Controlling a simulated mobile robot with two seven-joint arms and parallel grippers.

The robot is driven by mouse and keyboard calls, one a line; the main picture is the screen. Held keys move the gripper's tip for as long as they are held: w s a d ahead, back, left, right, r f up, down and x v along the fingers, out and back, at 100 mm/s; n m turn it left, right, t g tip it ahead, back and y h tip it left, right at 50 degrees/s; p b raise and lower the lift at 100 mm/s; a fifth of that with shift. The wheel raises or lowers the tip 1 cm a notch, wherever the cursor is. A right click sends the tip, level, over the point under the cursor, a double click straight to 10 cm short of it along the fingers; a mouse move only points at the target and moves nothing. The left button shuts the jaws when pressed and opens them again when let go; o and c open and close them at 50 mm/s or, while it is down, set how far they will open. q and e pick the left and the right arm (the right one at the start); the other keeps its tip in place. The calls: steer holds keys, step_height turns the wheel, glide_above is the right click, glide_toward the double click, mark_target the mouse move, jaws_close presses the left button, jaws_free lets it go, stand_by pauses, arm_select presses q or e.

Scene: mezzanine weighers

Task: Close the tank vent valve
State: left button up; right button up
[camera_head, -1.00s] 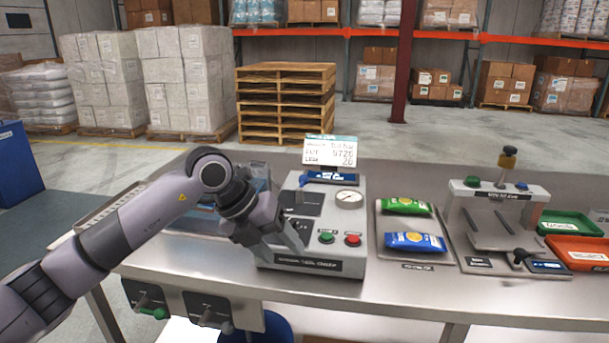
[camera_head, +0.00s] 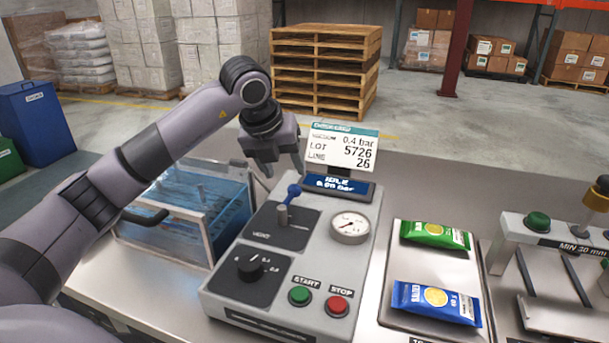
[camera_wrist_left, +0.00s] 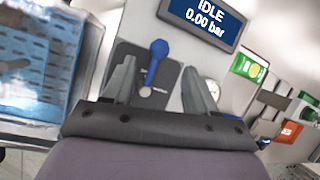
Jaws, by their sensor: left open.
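The tank vent valve (camera_head: 288,197) is a blue-tipped lever on a dark plate marked VENT, on top of the grey tester console (camera_head: 225,281). Its blue handle points up and away from the console front. My left gripper (camera_head: 275,170) is open and empty, just above and behind the lever in the head view. In the left wrist view the blue lever (camera_wrist_left: 155,62) shows between the two open fingers (camera_wrist_left: 160,88), nearer the left one. I cannot tell that either finger touches it. The console display (camera_head: 337,186) reads 0.00 bar. My right gripper is not in view.
A clear water tank (camera_head: 187,211) stands left of the console. A black knob (camera_head: 251,265), green START button (camera_head: 300,295), red STOP button (camera_head: 338,305) and gauge (camera_head: 350,227) share the console top. A sign (camera_head: 341,147) rises behind. Green and blue pouches lie on a right tray (camera_head: 397,318).

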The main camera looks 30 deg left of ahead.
mark_target(293, 187)
arm_select(q)
steer(key=shift+p+x, duration=0.4)
steer(key=shift+x, duration=3.05)
steer(key=shift+s, duration=0.1)
jaws_close()
